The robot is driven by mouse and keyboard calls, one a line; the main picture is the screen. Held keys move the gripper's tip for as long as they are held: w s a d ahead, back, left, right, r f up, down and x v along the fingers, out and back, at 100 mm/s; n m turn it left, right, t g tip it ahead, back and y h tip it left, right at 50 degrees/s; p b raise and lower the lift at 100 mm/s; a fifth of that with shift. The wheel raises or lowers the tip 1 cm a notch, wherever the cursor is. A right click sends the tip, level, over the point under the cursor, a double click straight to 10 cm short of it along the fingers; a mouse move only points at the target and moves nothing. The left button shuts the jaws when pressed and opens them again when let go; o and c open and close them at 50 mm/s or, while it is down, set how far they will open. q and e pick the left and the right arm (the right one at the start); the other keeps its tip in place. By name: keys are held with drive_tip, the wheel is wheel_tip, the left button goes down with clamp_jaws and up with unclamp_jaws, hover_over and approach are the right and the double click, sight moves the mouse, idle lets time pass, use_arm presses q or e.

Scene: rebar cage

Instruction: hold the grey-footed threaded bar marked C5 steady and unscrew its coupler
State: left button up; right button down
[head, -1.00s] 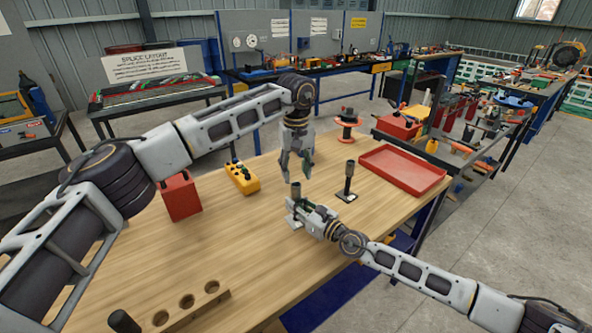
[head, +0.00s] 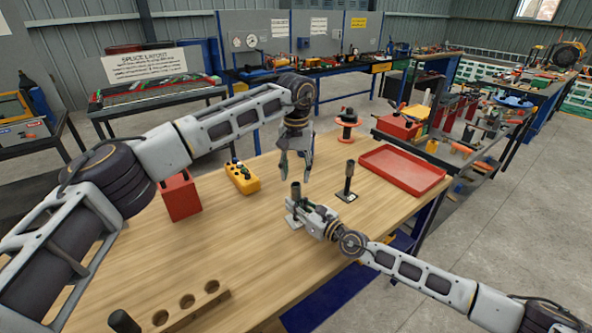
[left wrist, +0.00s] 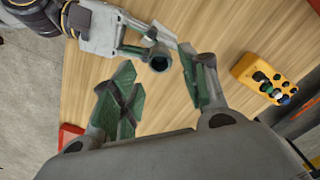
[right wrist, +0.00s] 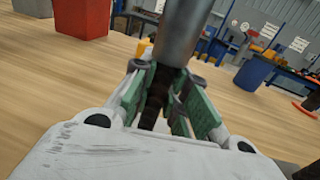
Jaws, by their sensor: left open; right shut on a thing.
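A threaded bar (right wrist: 156,95) stands upright on a light grey foot (head: 291,221), with a grey cylindrical coupler (head: 296,190) on its top. The coupler also shows in the right wrist view (right wrist: 184,30) and end-on, with its dark bore, in the left wrist view (left wrist: 160,62). My right gripper (head: 300,212) is shut on the bar below the coupler. My left gripper (head: 297,178) is open and empty above the coupler, its fingers pointing down. In the left wrist view the coupler appears between the fingertips. I cannot read a C5 mark.
A second upright bar with a coupler (head: 347,180) stands on a dark foot close by to the right. A red tray (head: 403,170) lies behind it. A yellow control box (head: 243,178), a red box (head: 180,196) and a wooden block with holes (head: 190,304) are on the left.

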sight(296, 191)
use_arm(q)
drive_tip(key=shift+f, duration=0.15)
drive_tip(key=shift+f, duration=3.85)
drive_tip(key=shift+c, duration=0.2)
clamp_jaws()
